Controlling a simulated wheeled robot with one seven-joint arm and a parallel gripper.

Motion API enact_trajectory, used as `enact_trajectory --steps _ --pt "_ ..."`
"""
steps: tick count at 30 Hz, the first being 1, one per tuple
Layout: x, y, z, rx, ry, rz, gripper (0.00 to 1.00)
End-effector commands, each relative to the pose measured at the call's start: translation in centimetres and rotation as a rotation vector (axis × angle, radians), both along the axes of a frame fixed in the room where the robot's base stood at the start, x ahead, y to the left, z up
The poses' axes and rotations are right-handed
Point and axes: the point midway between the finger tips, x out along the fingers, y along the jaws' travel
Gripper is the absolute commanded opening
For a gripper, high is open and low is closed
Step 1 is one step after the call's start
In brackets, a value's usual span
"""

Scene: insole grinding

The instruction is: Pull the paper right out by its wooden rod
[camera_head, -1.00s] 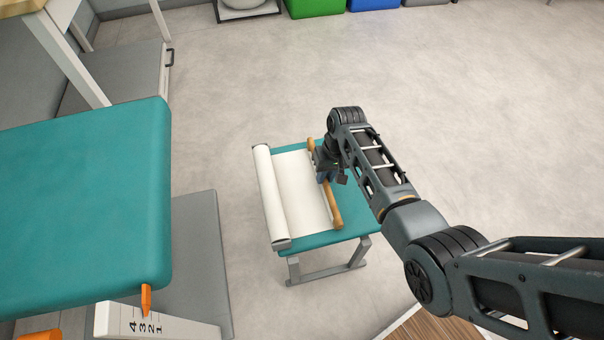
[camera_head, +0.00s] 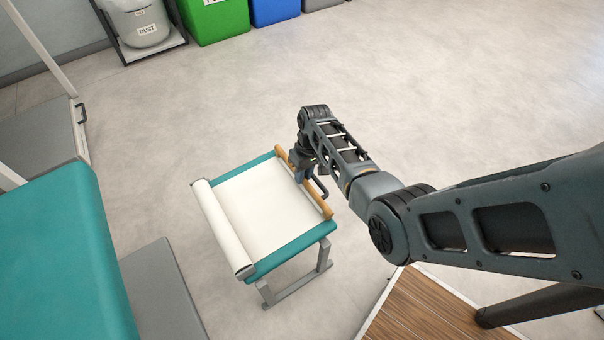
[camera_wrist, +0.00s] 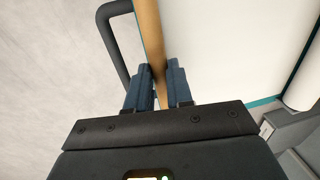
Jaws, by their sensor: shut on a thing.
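The white paper (camera_head: 255,208) is drawn flat from its roll (camera_head: 221,226) across the small teal-topped stool (camera_head: 298,240). The wooden rod (camera_head: 317,200) is on the paper's free edge, at the stool's right edge. My gripper (camera_head: 305,172) is at about the middle of the rod. In the wrist view my blue fingers (camera_wrist: 160,75) are closed on either side of the rod (camera_wrist: 149,35), with the paper (camera_wrist: 220,50) to its right. The fingertips are partly hidden by my arm in the head view.
A large teal padded table (camera_head: 65,260) stands at the left, with a grey step (camera_head: 160,290) beside it. Green (camera_head: 215,20) and blue (camera_head: 275,8) bins and a dust container (camera_head: 145,25) stand at the back.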

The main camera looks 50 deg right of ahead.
Motion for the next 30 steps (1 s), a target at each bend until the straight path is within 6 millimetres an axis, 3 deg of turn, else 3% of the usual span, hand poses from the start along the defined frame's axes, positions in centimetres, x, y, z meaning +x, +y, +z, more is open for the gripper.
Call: enact_trajectory --steps 4,14,30 --pt "-0.3 -0.6 0.0 -0.01 0.002 -0.007 0.32" --pt "-0.1 -0.5 0.3 -0.007 0.001 -0.006 0.32" --pt "-0.5 -1.6 7.3 -0.008 0.001 -0.006 0.32"
